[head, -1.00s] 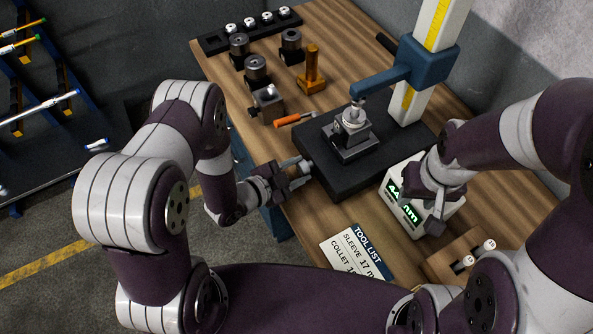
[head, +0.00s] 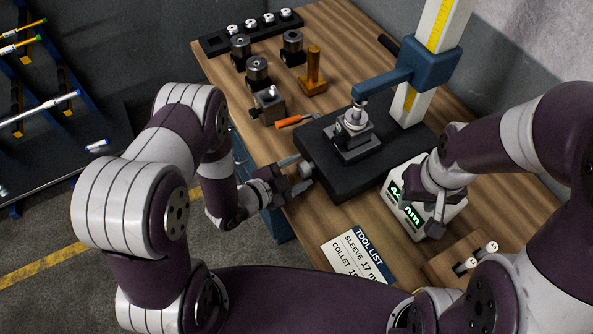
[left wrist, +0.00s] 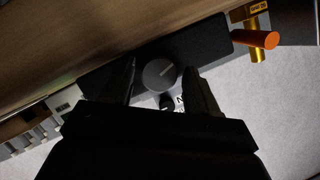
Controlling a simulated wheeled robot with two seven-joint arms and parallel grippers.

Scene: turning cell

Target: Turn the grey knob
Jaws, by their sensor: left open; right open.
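The grey knob (head: 305,170) is on the left side of the black base of the press stand. In the left wrist view it is a round dark grey disc (left wrist: 159,74) with a light line slanting up to the right. My left gripper (head: 296,173) is open beside the black base. Its fingers (left wrist: 165,84) stand on either side of the knob, with a visible gap to it. My right gripper (head: 436,212) is at the front of the white display box, its fingers partly hidden by its own body.
The black base (head: 345,185) carries a metal fixture (head: 354,130) below a blue arm (head: 385,83). The white display box (head: 408,212) has green digits. A tool list card (head: 355,255) lies in front.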

